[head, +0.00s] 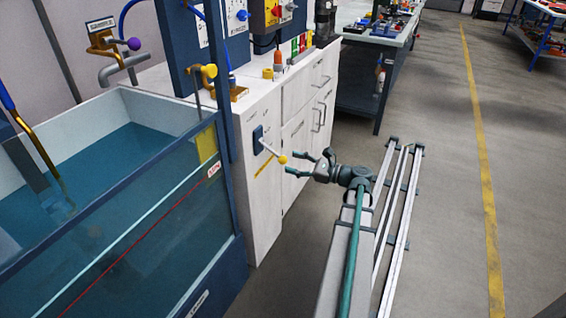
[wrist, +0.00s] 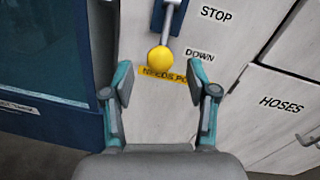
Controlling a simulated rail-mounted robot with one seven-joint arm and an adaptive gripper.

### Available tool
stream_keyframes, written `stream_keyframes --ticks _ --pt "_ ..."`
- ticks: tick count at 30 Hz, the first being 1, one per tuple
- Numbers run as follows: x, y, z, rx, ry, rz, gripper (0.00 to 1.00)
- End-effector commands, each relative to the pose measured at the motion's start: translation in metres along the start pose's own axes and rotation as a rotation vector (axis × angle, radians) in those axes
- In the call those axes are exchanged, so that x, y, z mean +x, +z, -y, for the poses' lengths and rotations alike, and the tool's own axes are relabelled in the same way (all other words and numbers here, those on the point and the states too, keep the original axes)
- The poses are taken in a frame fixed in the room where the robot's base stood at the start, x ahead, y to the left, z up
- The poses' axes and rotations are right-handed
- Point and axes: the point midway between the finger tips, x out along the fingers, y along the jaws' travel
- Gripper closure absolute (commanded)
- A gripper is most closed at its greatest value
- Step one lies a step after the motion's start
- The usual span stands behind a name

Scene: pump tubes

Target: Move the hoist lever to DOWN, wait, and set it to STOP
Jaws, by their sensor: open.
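The hoist lever (head: 270,149) is a pale rod with a yellow ball knob (head: 282,159), mounted on a dark blue plate (head: 258,140) on the white cabinet's side. In the wrist view the knob (wrist: 160,59) hangs below the plate (wrist: 167,17), close to the DOWN label (wrist: 200,55) and lower than the STOP label (wrist: 216,14). My gripper (head: 293,171) is open beside the knob. In the wrist view the knob appears between and beyond my open fingertips (wrist: 168,85); I cannot tell whether they touch it.
A yellow label (wrist: 165,73) is partly hidden behind the knob. The water tank (head: 120,190) stands at the left. Cabinet doors (wrist: 290,100), one marked HOSES, are at the right. The floor (head: 450,200) right of my arm is clear.

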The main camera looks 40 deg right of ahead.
Motion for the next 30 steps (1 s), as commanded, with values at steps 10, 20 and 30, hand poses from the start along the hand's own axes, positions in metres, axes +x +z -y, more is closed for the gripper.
stream_keyframes --ticks 10,20,30 --pt "0.041 -0.001 0.0 0.001 0.0 -0.001 0.42" --pt "0.045 -0.001 0.0 0.0 -0.001 -0.001 0.42" --pt "0.045 -0.001 0.0 0.0 -0.001 -0.001 0.94"
